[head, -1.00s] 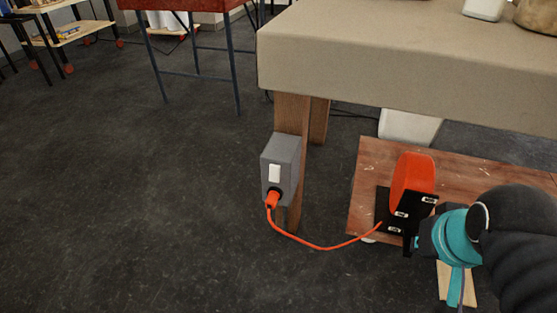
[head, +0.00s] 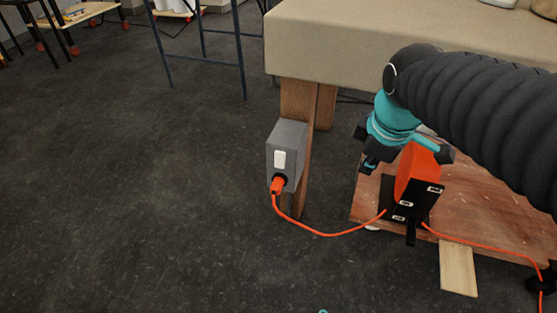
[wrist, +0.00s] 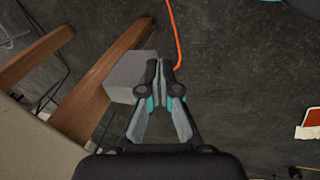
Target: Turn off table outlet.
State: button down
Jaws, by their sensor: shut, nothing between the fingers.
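The table outlet (head: 286,153) is a grey box on the table's wooden front leg. Its face has a white rocker switch (head: 280,159); I cannot tell its position. An orange plug (head: 277,185) sits in the outlet below the switch. My gripper (head: 368,166) is shut and empty, to the right of the outlet in the head view. In the wrist view the shut fingers (wrist: 160,70) overlap the right edge of the grey box (wrist: 128,72) in the picture. The switch face is not visible there.
An orange cord (head: 325,234) runs from the plug to an orange-and-black device (head: 415,185) on a low wooden board (head: 480,205). The beige-covered table (head: 340,50) overhangs the outlet. The dark floor (head: 130,190) to the left is clear.

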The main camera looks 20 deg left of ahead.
jog(key=w+a+f+n+g, duration=0.1)
jog(key=w+a+n, duration=0.1)
jog(key=a+n, duration=0.3)
jog(key=w+a+f+n, duration=0.1)
jog(key=w+a+n, duration=0.2)
jog(key=a+n, duration=0.15)
jog(key=n+g+h, duration=0.1)
jog(key=n, duration=0.9)
send_near(280, 160)
jog(key=s+r, duration=0.1)
jog(key=s, duration=0.5)
jog(key=shift+w+a+r, duration=0.1)
jog(key=shift+w+a, duration=0.05)
jog(key=shift+a, duration=0.05)
jog(key=shift+m, duration=0.25)
jog(key=w+f, duration=0.1)
jog(key=f, duration=0.2)
jog(key=w+f, duration=0.1)
jog(key=f, duration=0.3)
jog(key=w+f+b, duration=0.1)
jog(key=w+f, duration=0.1)
jog(key=f, duration=0.1)
jog(key=shift+d+f, duration=0.15)
jog(key=shift+f, duration=0.05)
jog(key=shift+w, duration=0.5)
jog(key=shift+f, duration=0.1)
